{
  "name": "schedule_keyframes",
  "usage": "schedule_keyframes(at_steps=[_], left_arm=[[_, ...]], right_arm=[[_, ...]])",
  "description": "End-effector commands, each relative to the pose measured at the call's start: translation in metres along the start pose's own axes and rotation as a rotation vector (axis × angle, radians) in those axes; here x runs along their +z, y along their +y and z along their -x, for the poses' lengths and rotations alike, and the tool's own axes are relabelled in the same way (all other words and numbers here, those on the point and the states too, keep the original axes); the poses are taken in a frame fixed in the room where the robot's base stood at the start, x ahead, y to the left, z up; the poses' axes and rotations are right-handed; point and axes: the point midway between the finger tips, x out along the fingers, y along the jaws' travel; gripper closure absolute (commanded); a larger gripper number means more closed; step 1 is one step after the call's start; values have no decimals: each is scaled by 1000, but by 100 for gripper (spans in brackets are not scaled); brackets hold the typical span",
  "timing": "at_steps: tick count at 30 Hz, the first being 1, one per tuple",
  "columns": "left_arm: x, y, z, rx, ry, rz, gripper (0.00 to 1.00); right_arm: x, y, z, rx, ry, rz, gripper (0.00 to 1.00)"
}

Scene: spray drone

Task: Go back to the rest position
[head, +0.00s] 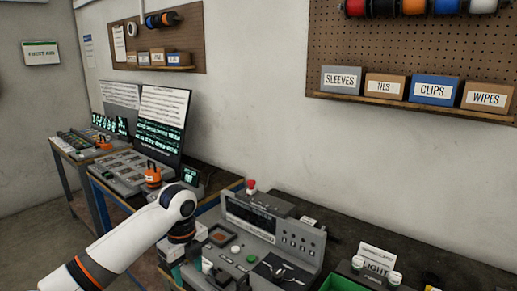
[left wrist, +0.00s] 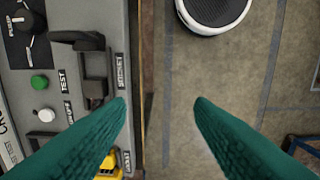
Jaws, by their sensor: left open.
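My left arm comes in from the lower left in the head view and bends down at the left end of the grey control console (head: 262,240). The fingers of my left gripper are hard to make out there. In the left wrist view my left gripper (left wrist: 160,105) shows two green fingers spread apart with nothing between them. They hang over the console's edge, with the console (left wrist: 62,85) to the left and floor to the right. My right gripper is in neither view.
A yellow thing (left wrist: 110,166) shows partly behind the left finger. A dark bench (head: 440,265) runs right along the wall. Labelled boxes (head: 432,90) stand on a wall shelf. Open floor (left wrist: 225,75) lies beside the console.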

Motion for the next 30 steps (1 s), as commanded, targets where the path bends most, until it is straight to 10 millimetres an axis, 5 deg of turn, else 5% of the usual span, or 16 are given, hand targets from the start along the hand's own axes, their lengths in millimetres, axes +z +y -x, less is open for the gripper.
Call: schedule_keyframes(at_steps=[5, 19, 26, 30], left_arm=[[20, -2, -23, 12, -15, 34, 51], [99, -24, -102, 95, -100, 291, 51], [159, -70, -148, 183, -212, 691, 51], [180, -114, -163, 223, -267, 1032, 51]], right_arm=[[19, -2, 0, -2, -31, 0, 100], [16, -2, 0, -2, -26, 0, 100], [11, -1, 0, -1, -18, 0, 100], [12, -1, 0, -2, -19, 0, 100]])
